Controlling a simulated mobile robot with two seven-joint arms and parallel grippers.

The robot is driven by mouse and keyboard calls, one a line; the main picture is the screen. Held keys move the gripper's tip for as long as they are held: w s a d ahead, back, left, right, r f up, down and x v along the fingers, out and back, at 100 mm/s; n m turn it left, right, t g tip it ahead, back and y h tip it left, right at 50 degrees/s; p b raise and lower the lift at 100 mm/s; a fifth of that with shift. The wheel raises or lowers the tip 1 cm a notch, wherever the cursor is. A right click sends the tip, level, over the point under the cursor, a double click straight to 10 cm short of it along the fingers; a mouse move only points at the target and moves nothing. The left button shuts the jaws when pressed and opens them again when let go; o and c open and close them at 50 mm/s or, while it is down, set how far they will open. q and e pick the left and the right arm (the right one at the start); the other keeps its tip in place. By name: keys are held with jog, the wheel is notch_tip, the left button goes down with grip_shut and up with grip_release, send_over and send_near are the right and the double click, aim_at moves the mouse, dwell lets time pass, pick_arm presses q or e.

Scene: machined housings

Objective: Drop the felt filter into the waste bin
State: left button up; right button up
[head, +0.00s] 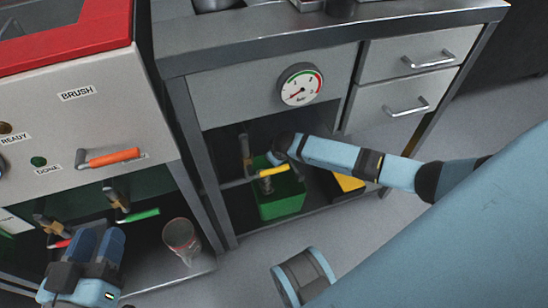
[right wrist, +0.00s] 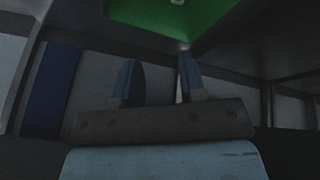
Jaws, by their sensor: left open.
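A green box (head: 280,198), perhaps the waste bin, stands on the low shelf under the gauge bench. No felt filter can be made out. My right arm reaches in from the right, its end over the green box; its fingers are hidden in the head view. In the right wrist view my right gripper (right wrist: 158,78) has its two blue fingers apart with nothing seen between them. A green surface (right wrist: 165,18), probably the box, lies beyond the fingertips, with a small pale spot at its edge. My left gripper (head: 100,236) is open at the lower left, by the left machine's lower bay.
Levers with an orange handle (head: 110,158), a green handle (head: 141,215) and a yellow handle (head: 271,171) stick out. A black and yellow item (head: 348,184) lies right of the green box. Bench posts flank the opening.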

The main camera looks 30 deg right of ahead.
pick_arm(q)
notch_tip(320, 180, up, 7)
jog(key=s+n+t+p, duration=0.1)
jog(key=t+p, duration=0.2)
jog(key=p, duration=0.3)
jog(key=shift+r+n, duration=0.15)
jog(key=shift+n, duration=0.15)
pick_arm(e)
jog(key=v, duration=1.2)
jog(key=shift+s+r, duration=0.15)
jog(key=shift+r, duration=0.2)
pick_arm(q)
jog(key=shift+a, duration=0.1)
